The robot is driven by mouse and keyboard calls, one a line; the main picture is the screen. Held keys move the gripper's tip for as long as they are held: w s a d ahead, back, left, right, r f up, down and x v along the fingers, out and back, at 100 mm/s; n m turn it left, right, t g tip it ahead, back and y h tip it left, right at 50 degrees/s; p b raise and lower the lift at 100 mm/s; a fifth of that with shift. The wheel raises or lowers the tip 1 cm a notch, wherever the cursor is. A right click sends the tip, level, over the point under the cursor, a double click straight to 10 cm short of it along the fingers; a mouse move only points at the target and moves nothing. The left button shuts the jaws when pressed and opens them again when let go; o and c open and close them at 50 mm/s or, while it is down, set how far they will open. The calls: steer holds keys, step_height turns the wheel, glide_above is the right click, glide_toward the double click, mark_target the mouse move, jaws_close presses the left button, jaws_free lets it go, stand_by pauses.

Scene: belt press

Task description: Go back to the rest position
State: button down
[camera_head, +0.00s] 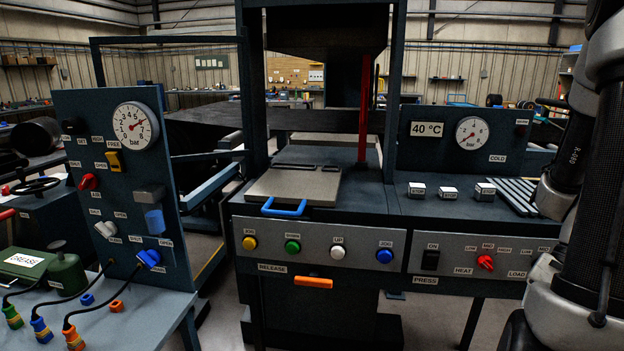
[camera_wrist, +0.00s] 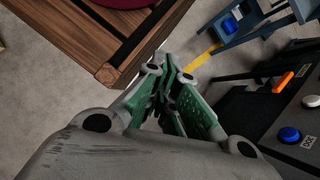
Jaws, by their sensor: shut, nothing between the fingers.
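My gripper (camera_wrist: 166,84) shows in the wrist view with its green fingers closed together and nothing between them. It hangs over open floor, beside the corner of a wooden table. In the head view my arm fills the right edge, and the gripper is out of frame there. The belt press (camera_head: 318,247) stands in the middle of the head view, with yellow, green, white and blue buttons and an orange release handle (camera_head: 313,282). In the wrist view the orange handle (camera_wrist: 283,82) and blue button (camera_wrist: 289,134) lie to the right of the gripper, apart from it.
A wooden table (camera_wrist: 108,75) with a dark red round thing (camera_wrist: 125,3) is close by the fingers at upper left. A gauge panel (camera_head: 118,180) and a bench with cables (camera_head: 135,309) stand at left in the head view. Grey floor (camera_wrist: 40,90) is clear.

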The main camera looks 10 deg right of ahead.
steer(key=w+a+r+n+t+h, duration=0.2)
steer(key=r+n, duration=0.4)
steer(key=r, duration=0.3)
steer(key=w+a+r+n+t+h, duration=0.2)
steer(key=a+r+n+t+h, duration=0.2)
steer(key=r+n, duration=0.3)
step_height(320, 180, up, 3)
steer(key=shift+a+r+t+h, duration=0.1)
steer(key=shift+a+t+h, duration=0.05)
steer(key=shift+t+h, duration=0.2)
